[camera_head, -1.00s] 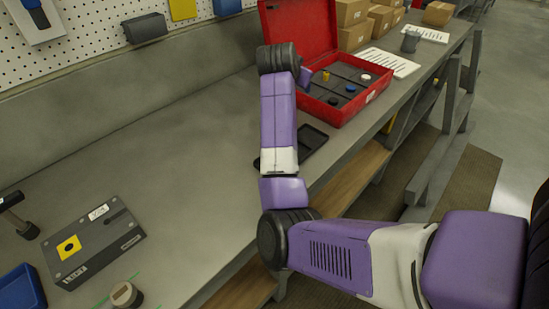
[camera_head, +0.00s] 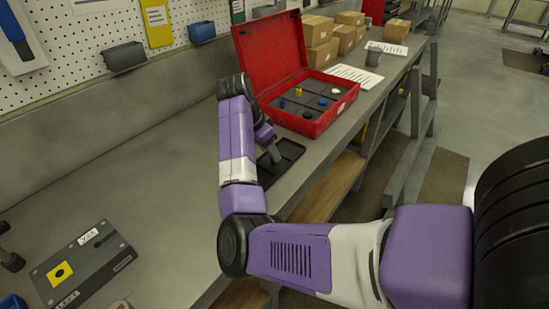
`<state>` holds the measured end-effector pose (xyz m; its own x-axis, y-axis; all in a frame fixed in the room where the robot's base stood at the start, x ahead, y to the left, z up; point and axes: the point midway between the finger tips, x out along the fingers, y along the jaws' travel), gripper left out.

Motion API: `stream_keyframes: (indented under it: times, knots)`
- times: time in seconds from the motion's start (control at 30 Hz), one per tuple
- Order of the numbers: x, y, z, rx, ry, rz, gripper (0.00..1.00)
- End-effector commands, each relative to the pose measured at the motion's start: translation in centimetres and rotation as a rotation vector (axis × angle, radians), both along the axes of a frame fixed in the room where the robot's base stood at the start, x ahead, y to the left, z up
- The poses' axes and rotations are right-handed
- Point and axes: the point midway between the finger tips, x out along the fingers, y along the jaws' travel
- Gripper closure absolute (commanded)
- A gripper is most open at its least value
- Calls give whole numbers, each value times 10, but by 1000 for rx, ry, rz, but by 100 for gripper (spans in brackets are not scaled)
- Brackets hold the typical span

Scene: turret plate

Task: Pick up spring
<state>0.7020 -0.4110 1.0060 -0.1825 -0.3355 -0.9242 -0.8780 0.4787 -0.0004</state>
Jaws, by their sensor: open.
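I cannot make out a spring for certain. An open red case (camera_head: 327,122) stands on the bench with several small parts in its dark divided insert: a yellow part (camera_head: 298,91), a blue upright part (camera_head: 282,104), a blue disc (camera_head: 322,102), a white disc (camera_head: 335,91) and a black part (camera_head: 307,114). My gripper (camera_head: 275,156) points down over a black tray (camera_head: 291,158) in front of the case. It is open, but its fingertips are small and partly hidden by my arm. Whatever lies under it in the tray is not clear.
A grey turret plate (camera_head: 105,263) with a yellow square lies at the lower left of the bench. Cardboard boxes (camera_head: 322,54), a grey cup (camera_head: 374,56) and paper sheets (camera_head: 355,76) sit beyond the case. The middle of the bench is clear.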

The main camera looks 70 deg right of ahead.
Motion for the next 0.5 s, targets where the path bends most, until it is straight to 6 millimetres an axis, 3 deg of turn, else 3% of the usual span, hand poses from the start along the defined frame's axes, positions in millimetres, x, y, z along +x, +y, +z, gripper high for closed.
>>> stream_keyframes:
  times: [0.2, 0.5]
  knots:
    - [-6, -10, -24, 0, 2, 2, 53]
    - [-7, -12, -29, -1, 0, 1, 53]
